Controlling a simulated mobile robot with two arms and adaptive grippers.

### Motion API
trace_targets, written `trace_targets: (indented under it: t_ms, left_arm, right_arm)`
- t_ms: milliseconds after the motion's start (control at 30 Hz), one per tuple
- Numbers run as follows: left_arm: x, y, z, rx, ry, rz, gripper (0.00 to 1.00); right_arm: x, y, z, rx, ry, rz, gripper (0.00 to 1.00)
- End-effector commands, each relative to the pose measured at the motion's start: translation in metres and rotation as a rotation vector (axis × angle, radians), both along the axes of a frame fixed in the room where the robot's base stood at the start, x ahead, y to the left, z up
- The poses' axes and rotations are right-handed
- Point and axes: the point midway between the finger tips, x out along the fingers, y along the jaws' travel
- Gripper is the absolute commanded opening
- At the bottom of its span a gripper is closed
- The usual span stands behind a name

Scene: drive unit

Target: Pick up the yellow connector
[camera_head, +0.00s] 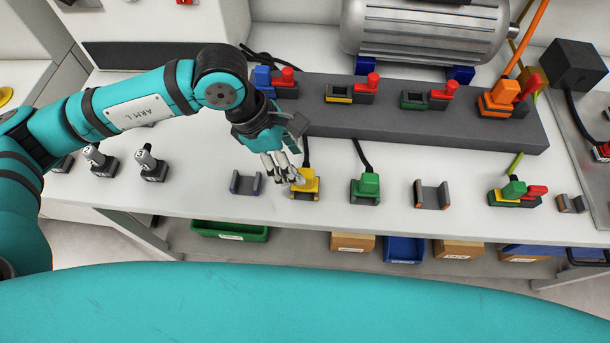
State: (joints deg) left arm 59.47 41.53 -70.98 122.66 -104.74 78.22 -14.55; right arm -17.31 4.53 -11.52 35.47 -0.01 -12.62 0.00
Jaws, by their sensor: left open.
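The yellow connector (308,181) stands in a small dark holder on the white bench, with a black cable running up behind it. My left gripper (284,178) comes down from the upper left and is open. Its fingers are right at the connector's left side and overlap part of it in the picture. I cannot tell whether they touch it. My right gripper is not in view.
An empty holder (245,183) stands just left, and a green connector (369,184) in its holder stands to the right. A dark socket block (400,125) with several plugs lies behind. A grey motor (425,30) sits at the back. Bins hang below the bench's front edge.

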Motion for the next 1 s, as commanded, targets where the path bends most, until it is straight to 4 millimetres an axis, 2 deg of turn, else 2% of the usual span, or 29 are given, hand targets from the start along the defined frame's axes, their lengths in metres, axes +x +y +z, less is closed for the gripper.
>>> trace_targets:
  t_ms: [200,400,633,1000]
  left_arm:
    - [-0.006,-0.020,-0.020,0.000,0.006,-0.003,0.52]
    - [-0.005,-0.026,-0.041,-0.001,0.002,0.000,0.52]
    - [-0.004,-0.027,-0.044,-0.001,0.002,0.000,0.52]
    - [-0.004,-0.026,-0.043,-0.001,0.001,0.001,0.04]
  right_arm:
    - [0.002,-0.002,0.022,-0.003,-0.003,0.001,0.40]
    - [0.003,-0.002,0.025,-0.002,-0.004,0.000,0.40]
    - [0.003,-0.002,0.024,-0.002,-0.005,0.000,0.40]
    - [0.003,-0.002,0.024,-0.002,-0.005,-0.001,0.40]
